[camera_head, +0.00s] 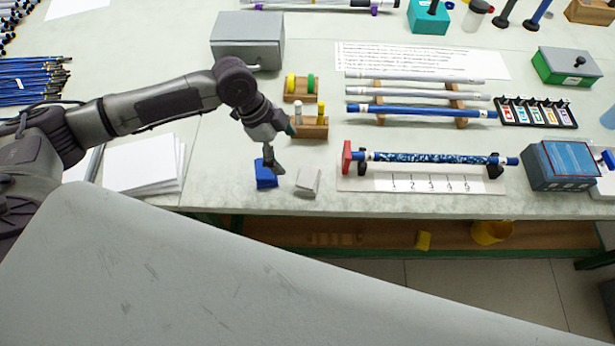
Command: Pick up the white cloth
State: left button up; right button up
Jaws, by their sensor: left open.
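The white cloth looks like a small pale folded piece (308,181) on the table near its front edge. A blue folded cloth (266,175) lies just left of it. My left gripper (275,165) is open and points down above and beside the blue cloth, a little up and left of the white cloth. I cannot tell whether its fingertips touch the blue cloth. Nothing shows between the fingers. My right gripper is not in view.
A wooden holder (312,132) with small bottles stands behind the cloths. Right of them a blue patterned rod (430,159) rests on supports over a numbered sheet. White paper stacks (145,165) lie left. A grey box (247,38) stands behind. The table's front edge is close.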

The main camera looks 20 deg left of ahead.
aim_at(306, 176)
pick_arm(q)
jog(key=p+x, duration=0.1)
jog(key=x, duration=0.5)
jog(key=shift+d+f, duration=0.2)
jog(key=p+x, duration=0.1)
jog(key=x, duration=0.3)
jog(key=shift+w+d+p, duration=0.15)
jog(key=shift+w+p, duration=0.05)
jog(key=shift+p, duration=0.1)
jog(key=shift+d+f, duration=0.15)
jog(key=shift+f, duration=0.45)
jog(key=c, duration=0.9)
jog(key=shift+r, duration=0.1)
